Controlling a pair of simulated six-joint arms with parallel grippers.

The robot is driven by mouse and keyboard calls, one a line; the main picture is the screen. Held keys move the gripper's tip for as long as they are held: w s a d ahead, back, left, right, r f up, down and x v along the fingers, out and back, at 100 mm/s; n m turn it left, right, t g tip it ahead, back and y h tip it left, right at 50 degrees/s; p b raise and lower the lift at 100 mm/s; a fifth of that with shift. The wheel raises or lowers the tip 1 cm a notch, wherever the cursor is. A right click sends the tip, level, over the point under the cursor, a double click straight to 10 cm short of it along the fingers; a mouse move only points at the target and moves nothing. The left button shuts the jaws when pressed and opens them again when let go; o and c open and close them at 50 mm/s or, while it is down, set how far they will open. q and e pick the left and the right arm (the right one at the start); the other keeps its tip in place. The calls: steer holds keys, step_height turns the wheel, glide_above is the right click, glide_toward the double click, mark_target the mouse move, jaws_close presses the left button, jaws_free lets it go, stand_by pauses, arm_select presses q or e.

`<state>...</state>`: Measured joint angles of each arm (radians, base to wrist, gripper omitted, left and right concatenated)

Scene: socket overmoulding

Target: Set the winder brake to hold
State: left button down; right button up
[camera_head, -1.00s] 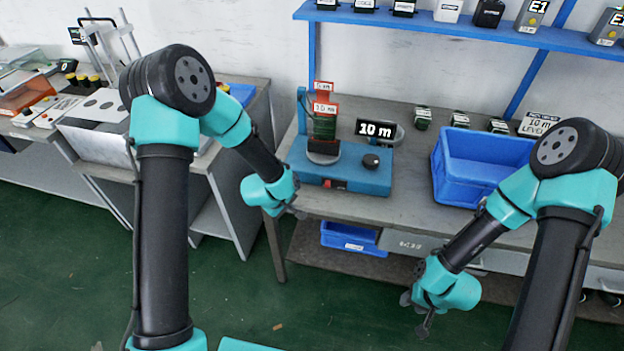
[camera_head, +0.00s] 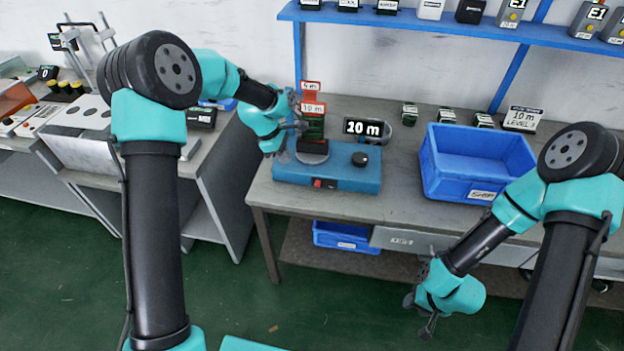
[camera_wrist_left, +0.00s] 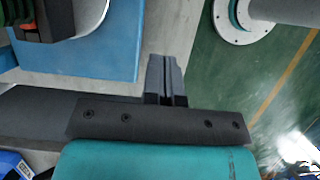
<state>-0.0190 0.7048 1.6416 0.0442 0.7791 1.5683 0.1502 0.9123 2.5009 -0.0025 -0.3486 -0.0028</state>
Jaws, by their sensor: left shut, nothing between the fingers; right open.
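The winder (camera_head: 345,180) is a blue box on the bench, with a black knob (camera_head: 360,159) on top and a small red-and-black switch (camera_head: 325,184) on its front face. Which part is the brake, and how it is set, I cannot tell. My left gripper (camera_head: 299,126) is shut and empty beside this stack, partly covering the winder's left end. In the left wrist view its fingers (camera_wrist_left: 165,80) are together, with the winder's blue body (camera_wrist_left: 105,45) at upper left. My right gripper (camera_head: 424,312) is open and empty, low in front of the bench.
A "10 m" display (camera_head: 367,127) stands behind the winder. A blue bin (camera_head: 470,190) sits right of it on the bench, and a smaller blue bin (camera_head: 347,238) is below. A blue shelf (camera_head: 420,24) runs above. Some bench top (camera_head: 400,205) between winder and bin is clear.

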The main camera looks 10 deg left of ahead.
mark_target(318, 184)
arm_select(q)
steer(key=shift+r, duration=0.15)
steer(key=x, duration=1)
steer(key=shift+d, duration=1.95)
steer(key=shift+d, duration=0.1)
steer(key=shift+d, duration=2.3)
